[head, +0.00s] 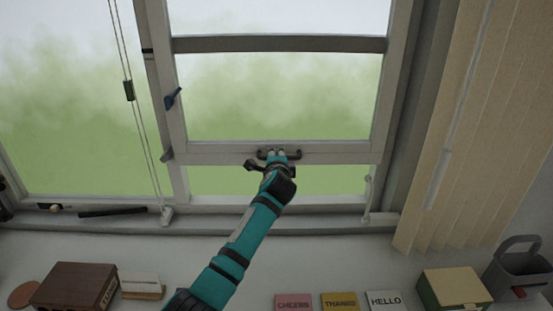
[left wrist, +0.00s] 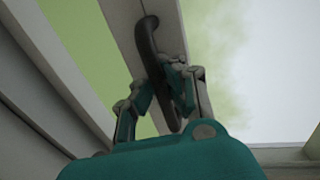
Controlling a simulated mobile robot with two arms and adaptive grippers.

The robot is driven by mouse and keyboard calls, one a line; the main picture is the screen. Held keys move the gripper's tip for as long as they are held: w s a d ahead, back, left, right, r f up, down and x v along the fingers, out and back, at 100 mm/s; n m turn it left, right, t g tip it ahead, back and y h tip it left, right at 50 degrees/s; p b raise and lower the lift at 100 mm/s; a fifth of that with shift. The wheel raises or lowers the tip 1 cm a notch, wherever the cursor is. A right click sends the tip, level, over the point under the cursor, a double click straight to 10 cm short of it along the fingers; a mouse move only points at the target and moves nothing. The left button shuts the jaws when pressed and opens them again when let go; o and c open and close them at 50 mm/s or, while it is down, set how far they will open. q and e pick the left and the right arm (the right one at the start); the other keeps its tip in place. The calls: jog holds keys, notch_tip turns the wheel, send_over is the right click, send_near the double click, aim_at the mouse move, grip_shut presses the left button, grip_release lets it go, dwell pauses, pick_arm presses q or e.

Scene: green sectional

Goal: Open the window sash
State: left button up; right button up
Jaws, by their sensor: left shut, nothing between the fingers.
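The window sash (head: 275,152) is a pale frame with a dark handle (head: 296,155) on its bottom rail. A strip of green shows between this rail and the frame below it. My left gripper (head: 277,157) is at the middle of the handle, shut with nothing held. In the left wrist view the handle (left wrist: 146,38) is a dark curved bar on the pale rail, and my left gripper's fingers (left wrist: 166,80) overlap it. I cannot tell whether they touch it. My right gripper is in neither view.
A blue latch (head: 172,98) is on the sash's left side. A cord (head: 140,125) hangs at the left pane, and vertical blinds (head: 470,130) hang at right. Below stand a brown box (head: 75,287), small signs (head: 340,301), a green box (head: 452,288) and a grey bucket (head: 520,268).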

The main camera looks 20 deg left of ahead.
pick_arm(q)
jog(key=o, duration=0.7)
jog(key=shift+s+d+r, duration=0.15)
jog(key=shift+s+r, duration=0.15)
jog(key=shift+f, duration=0.15)
jog(key=v, duration=1.2)
jog(key=shift+w, duration=0.1)
